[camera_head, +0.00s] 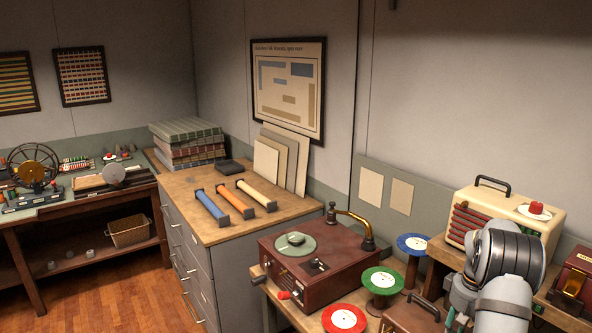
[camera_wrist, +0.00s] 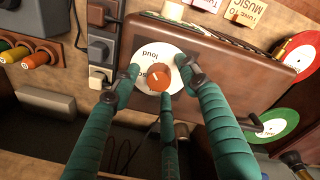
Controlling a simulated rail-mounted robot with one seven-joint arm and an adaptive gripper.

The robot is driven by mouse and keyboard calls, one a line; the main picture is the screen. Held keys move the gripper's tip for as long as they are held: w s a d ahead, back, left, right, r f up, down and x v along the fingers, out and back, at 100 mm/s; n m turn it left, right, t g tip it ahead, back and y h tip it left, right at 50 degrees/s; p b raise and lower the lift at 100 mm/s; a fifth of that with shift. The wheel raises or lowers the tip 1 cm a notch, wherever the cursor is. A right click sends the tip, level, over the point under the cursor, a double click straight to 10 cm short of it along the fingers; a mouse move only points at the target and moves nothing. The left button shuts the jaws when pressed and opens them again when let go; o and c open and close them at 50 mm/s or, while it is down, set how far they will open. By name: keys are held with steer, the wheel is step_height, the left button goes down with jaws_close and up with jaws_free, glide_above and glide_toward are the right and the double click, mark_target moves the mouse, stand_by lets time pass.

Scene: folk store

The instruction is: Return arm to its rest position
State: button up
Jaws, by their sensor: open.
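In the wrist view, the dark green fingers of my gripper (camera_wrist: 160,86) are spread open, with nothing held between them. A white disc (camera_wrist: 146,58) with printed lettering, including "loud", and an orange-red knob (camera_wrist: 158,77) show between the fingertips. I cannot tell whether the fingers touch the disc or knob. In the head view, my grey and black arm is at the lower right, in front of a cream radio-like box (camera_head: 542,203); my gripper does not show there.
A maroon record player (camera_head: 325,290) stands on the bench beside green (camera_head: 383,281), blue (camera_head: 412,243) and red (camera_head: 344,318) discs. A cabinet (camera_head: 180,188) carries three coloured rolls. Wooden floor (camera_head: 105,290) is open at left.

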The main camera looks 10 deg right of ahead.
steer(key=shift+n, duration=0.8)
